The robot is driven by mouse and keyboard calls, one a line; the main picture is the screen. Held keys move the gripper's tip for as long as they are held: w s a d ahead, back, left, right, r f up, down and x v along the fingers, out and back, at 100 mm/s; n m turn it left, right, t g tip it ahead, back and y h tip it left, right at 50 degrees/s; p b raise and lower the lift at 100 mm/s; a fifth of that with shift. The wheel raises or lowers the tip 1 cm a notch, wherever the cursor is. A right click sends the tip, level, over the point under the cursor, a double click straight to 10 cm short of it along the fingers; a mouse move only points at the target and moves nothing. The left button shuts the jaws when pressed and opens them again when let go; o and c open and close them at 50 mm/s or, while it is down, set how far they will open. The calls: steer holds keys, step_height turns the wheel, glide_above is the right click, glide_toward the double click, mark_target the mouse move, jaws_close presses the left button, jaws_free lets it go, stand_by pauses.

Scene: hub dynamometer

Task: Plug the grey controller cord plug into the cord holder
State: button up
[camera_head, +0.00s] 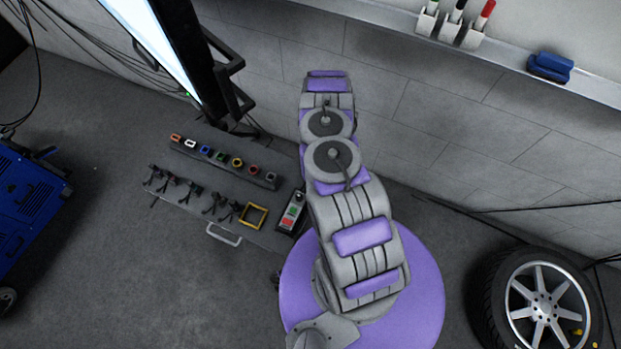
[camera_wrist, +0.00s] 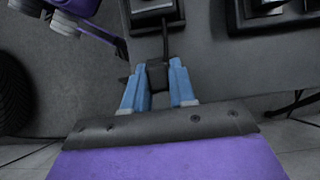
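In the wrist view, my gripper (camera_wrist: 158,84) has its blue fingers on either side of a dark grey plug (camera_wrist: 157,74) and appears shut on it. A dark cord (camera_wrist: 166,40) runs from the plug up to a grey box (camera_wrist: 155,8), cut off by the top edge. In the head view, the controller (camera_head: 291,212) with green and red buttons lies at the right end of the cart top. A dark strip with a row of coloured sockets (camera_head: 222,158), probably the cord holder, lies along the cart's back; a grey socket (camera_head: 271,177) is at its right end. My arm hides my gripper there.
Several black clamp-like items (camera_head: 190,190) and a yellow square frame (camera_head: 253,216) lie in front of the strip. A monitor (camera_head: 170,45) stands behind left. A wheel (camera_head: 538,300) stands at right, a blue machine (camera_head: 25,205) at far left. The wall is close behind.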

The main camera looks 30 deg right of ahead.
steer(key=o, duration=0.5)
steer(key=p+v, duration=0.3)
steer(key=v, duration=1.4)
steer(key=shift+w+d+r, duration=0.1)
steer(key=shift+d+r, duration=0.05)
steer(key=shift+d, duration=0.05)
